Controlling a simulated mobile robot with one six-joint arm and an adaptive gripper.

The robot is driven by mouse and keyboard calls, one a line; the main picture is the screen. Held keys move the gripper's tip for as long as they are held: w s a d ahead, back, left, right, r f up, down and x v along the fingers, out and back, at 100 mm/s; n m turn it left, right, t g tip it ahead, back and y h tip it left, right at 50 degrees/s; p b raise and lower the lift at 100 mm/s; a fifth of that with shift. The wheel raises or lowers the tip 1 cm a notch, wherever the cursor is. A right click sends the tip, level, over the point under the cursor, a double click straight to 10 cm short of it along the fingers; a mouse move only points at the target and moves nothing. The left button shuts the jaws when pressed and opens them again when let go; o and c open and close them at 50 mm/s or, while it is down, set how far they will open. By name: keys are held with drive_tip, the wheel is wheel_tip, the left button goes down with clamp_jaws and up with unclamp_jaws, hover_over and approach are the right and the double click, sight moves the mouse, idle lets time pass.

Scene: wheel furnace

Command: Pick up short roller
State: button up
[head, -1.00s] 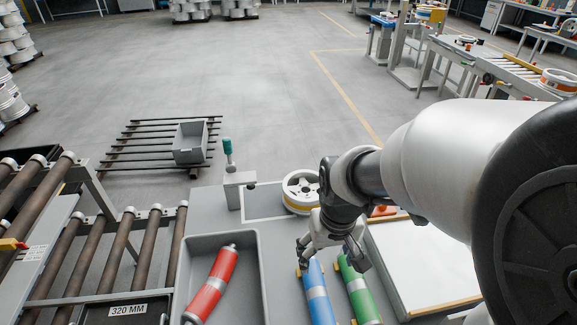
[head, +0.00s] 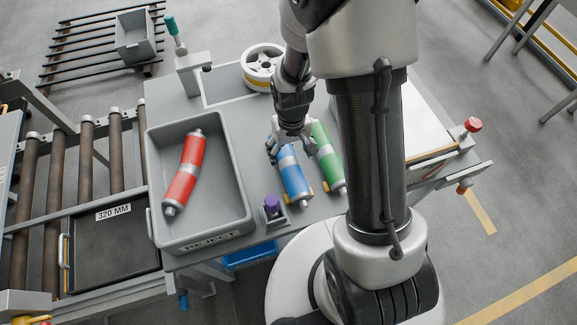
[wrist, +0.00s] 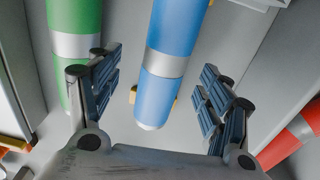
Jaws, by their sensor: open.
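A blue roller (head: 294,177) with a silver middle band lies on the grey table, next to a green roller (head: 327,157) on its right. The frames do not clearly show which one counts as short. My gripper (head: 290,150) is open over the far end of the blue roller. In the wrist view the blue roller (wrist: 173,40) runs between the open fingers (wrist: 160,88), apart from both; the green roller (wrist: 76,45) passes by the left finger. A bent-looking red roller (head: 185,170) lies in a grey tray (head: 237,195), away from my gripper.
A small purple-topped fixture (head: 272,208) stands near the blue roller's near end. A roller conveyor (head: 55,180) adjoins the table's left side.

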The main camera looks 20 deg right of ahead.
sight(289, 160)
drive_tip(key=f+b, duration=0.1)
drive_tip(key=f, duration=0.3)
drive_tip(key=f+b, duration=0.1)
drive_tip(key=f, duration=0.1)
drive_tip(key=shift+s+a+f+b, duration=0.1)
drive_tip(key=shift+a+f+b, duration=0.1)
drive_tip(key=shift+a+b, duration=0.15)
drive_tip(key=shift+r, duration=0.1)
clamp_jaws()
idle(0.6)
